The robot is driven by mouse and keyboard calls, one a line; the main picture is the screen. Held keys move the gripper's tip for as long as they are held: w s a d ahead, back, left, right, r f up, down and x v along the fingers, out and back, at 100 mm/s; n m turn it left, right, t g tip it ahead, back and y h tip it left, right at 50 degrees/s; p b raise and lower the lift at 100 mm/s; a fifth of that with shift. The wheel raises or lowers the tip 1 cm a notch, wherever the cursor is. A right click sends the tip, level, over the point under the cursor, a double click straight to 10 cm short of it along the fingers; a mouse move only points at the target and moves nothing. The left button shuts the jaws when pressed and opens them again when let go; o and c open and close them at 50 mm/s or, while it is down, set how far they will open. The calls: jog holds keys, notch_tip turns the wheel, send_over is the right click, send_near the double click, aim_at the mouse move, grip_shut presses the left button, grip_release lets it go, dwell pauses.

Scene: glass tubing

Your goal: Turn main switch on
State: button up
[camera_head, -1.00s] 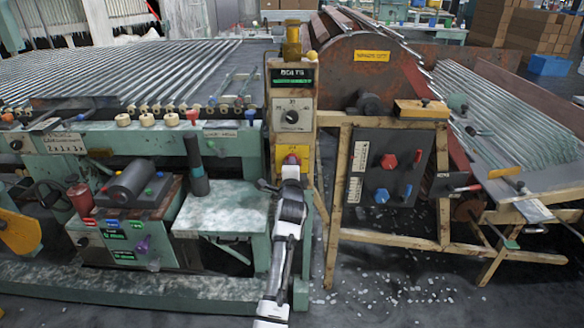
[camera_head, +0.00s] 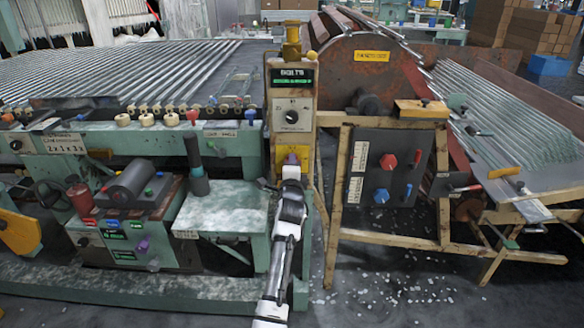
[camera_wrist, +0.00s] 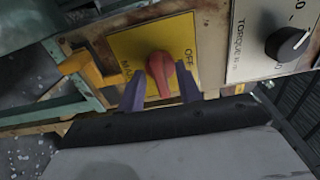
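The main switch is a red rotary knob (camera_wrist: 160,72) on a yellow plate (camera_wrist: 126,44) in the wrist view. "OFF" and partly hidden "MAIN" lettering show on the plate. In the head view the yellow plate (camera_head: 281,153) sits low on the upright control post, with the knob largely hidden by my gripper (camera_head: 291,172). In the wrist view my gripper (camera_wrist: 162,92) has its two purple fingers apart, one on each side of the knob's lower part. Whether either finger touches the knob cannot be told.
A torque dial (camera_wrist: 288,43) on a white plate is beside the switch; it also shows above it in the head view (camera_head: 292,117). A yellow bracket (camera_wrist: 80,66) juts out on the other side. A wooden-framed grey panel (camera_head: 385,165) stands to the right.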

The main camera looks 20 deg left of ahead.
jog(key=b+v, duration=0.2)
jog(key=v, duration=1.1)
jog(key=shift+s, duration=0.4)
jog(key=shift+d, duration=0.1)
